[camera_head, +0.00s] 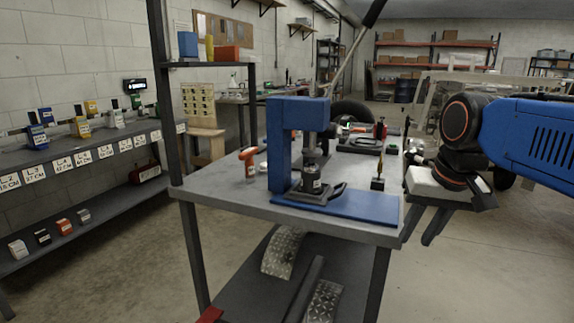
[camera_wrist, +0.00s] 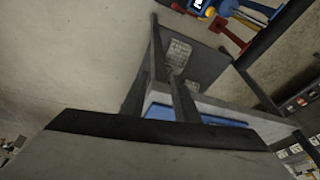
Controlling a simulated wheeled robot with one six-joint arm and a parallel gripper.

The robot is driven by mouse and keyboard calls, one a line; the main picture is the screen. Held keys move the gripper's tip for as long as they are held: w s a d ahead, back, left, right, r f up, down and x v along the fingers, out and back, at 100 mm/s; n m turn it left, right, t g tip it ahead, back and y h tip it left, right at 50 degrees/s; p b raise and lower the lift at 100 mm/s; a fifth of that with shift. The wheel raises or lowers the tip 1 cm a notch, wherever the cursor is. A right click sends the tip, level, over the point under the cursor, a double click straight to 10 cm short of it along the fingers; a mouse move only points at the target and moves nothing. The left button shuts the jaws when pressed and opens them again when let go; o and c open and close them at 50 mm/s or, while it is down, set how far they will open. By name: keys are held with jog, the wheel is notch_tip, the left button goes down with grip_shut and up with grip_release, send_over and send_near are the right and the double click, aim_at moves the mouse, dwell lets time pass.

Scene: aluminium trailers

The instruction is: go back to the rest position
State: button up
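My gripper (camera_head: 418,238) hangs at the end of my blue and black arm, just right of the workbench's right edge. Its two dark fingers point down and stand apart with a gap between them. I see nothing held in it. In the wrist view a pale block with a black edge fills the bottom, and the bench with its lower shelf lies beyond. My arm reaches in from the right side of the head view. No rest position is marked in either view.
The grey workbench (camera_head: 230,198) carries a blue press (camera_head: 284,150) and an orange-topped bottle (camera_head: 249,162). Tread plates (camera_head: 283,251) lie on its lower shelf. Open floor (camera_head: 480,285) lies at right.

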jog(key=s+d+f+n+t, duration=0.1)
jog(key=s+d+f, duration=0.1)
jog(key=s+f, duration=0.9)
notch_tip(320, 180, down, 4)
jog(key=shift+s+d+f+n+h, duration=0.1)
jog(key=shift+s+d+n+h, duration=0.1)
jog(key=shift+s+n+h, duration=0.15)
